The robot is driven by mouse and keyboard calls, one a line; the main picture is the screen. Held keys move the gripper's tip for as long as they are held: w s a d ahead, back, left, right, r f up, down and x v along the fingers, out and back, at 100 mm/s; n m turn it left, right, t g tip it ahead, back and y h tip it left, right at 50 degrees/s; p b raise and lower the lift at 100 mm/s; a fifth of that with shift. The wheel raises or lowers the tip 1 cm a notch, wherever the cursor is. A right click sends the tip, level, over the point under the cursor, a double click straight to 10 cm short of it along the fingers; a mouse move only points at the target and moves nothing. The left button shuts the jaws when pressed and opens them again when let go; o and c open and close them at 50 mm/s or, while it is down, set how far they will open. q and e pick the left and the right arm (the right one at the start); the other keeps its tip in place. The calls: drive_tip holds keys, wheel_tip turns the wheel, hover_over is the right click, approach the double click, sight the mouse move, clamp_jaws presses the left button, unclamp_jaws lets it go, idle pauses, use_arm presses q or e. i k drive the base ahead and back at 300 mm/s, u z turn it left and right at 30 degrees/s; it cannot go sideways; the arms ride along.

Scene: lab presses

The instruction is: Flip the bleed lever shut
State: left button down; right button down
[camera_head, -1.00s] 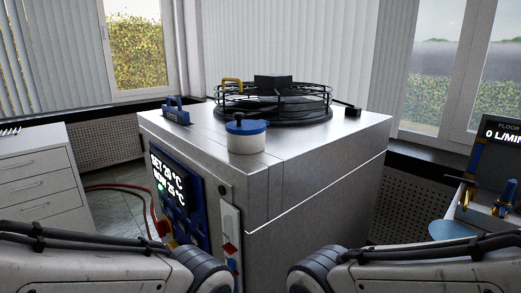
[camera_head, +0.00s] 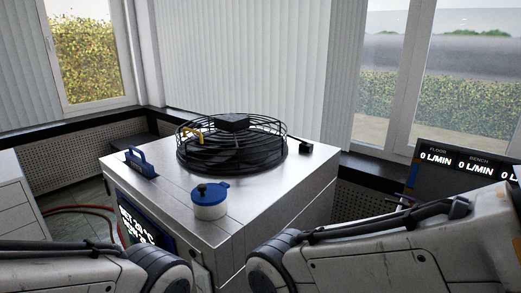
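A metal cabinet (camera_head: 262,203) stands in the middle. On its top are a yellow bent handle (camera_head: 193,133) at the left of a round black fan guard (camera_head: 232,157), a white pot with a blue cap (camera_head: 209,201), a blue handle (camera_head: 140,162) at the left edge and a small black block (camera_head: 305,147) at the far right corner. I cannot tell which of these, if any, is the bleed lever. Only links of my two arms show at the bottom left and right; both grippers are out of view.
A dark display panel (camera_head: 470,165) reading 0 L/MIN stands at the right, partly behind my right arm. White drawers (camera_head: 18,205) are at the left edge. Red hoses (camera_head: 80,208) run along the floor between drawers and cabinet. Windows and blinds line the back.

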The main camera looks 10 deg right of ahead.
sight(405, 205)
drive_tip(key=z, duration=0.45)
drive_tip(key=k, duration=0.5)
drive_tip(key=z, duration=1)
drive_tip(key=i, duration=0.9)
drive_tip(key=u, duration=0.45)
